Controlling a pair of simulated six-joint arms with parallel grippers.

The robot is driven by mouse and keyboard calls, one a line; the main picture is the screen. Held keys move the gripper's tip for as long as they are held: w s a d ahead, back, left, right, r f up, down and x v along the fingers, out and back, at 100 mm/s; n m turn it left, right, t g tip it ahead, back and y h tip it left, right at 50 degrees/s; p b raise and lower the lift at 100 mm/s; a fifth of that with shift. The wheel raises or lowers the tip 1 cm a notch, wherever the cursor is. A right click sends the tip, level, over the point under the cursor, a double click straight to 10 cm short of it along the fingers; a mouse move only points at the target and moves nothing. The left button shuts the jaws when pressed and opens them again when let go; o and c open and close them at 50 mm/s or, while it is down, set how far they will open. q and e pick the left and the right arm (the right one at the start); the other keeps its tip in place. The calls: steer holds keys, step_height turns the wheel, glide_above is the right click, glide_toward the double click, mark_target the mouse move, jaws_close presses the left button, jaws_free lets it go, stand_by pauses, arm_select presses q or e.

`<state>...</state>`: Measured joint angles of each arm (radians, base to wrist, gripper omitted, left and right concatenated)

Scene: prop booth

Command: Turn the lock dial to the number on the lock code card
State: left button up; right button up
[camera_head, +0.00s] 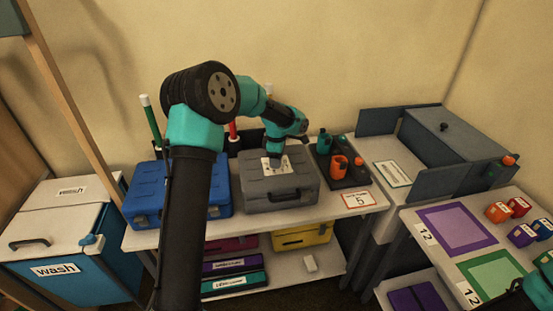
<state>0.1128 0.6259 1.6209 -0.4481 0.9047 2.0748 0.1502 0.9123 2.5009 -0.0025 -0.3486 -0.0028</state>
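The lock code card (359,199) is a white card with a red border at the front right of the shelf top, and it shows a 5. A grey case (279,195) stands to its left. A white plate with dark marks (268,170) lies on top of the case and appears to be the dial face. My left gripper (275,160) points down onto this plate. It covers the plate's middle, so the dial, its setting and any contact are hidden. The fingers are too small to tell open from shut. Only a teal piece of my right arm shows at the bottom right corner.
A blue case (150,196) stands left of the grey case. A dark tray (350,180) with teal and orange items is close on the right. A wash bin (75,255) is at far left. A table with coloured squares and blocks (475,205) is at right.

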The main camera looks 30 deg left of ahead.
arm_select(q)
steer(key=c, duration=0.7)
